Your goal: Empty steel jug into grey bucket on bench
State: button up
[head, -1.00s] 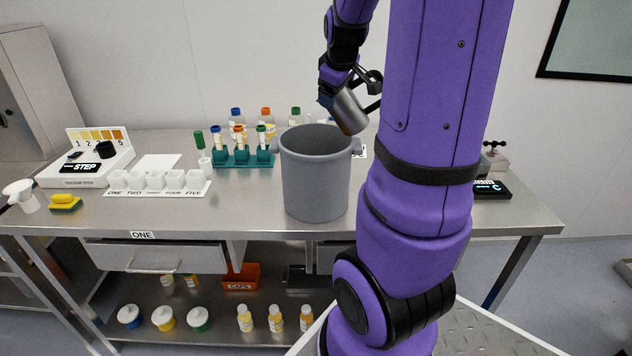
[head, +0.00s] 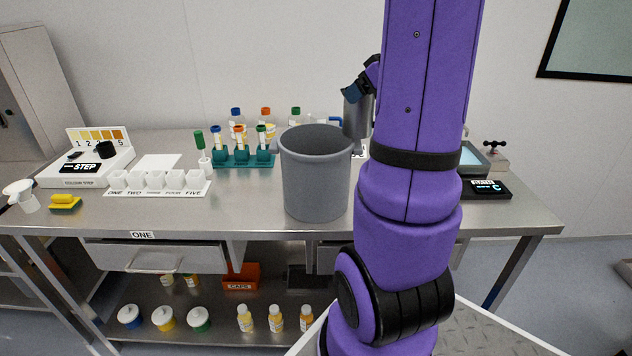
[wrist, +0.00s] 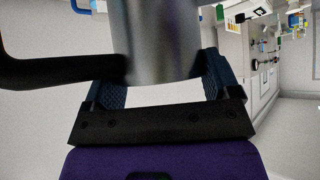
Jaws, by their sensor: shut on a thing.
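The grey bucket (head: 315,180) stands upright on the steel bench, its open top facing up; its inside floor is hidden. The steel jug (head: 356,116) is behind and to the right of the bucket, looking roughly upright, partly hidden by my purple arm. My gripper (head: 360,90) is at the jug, mostly hidden by the arm in the head view. In the wrist view the jug (wrist: 165,40) fills the space between my blue finger pads (wrist: 160,92), and a dark handle reaches out to the left. The jug's contents do not show.
A teal rack of capped tubes (head: 244,158) and several bottles stand left of and behind the bucket. White numbered cups (head: 158,180) are further left. A scale with a display (head: 487,188) is at the right. The bench front before the bucket is clear.

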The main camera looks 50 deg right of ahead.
jog(key=shift+r, duration=0.1)
jog(key=shift+r, duration=1.45)
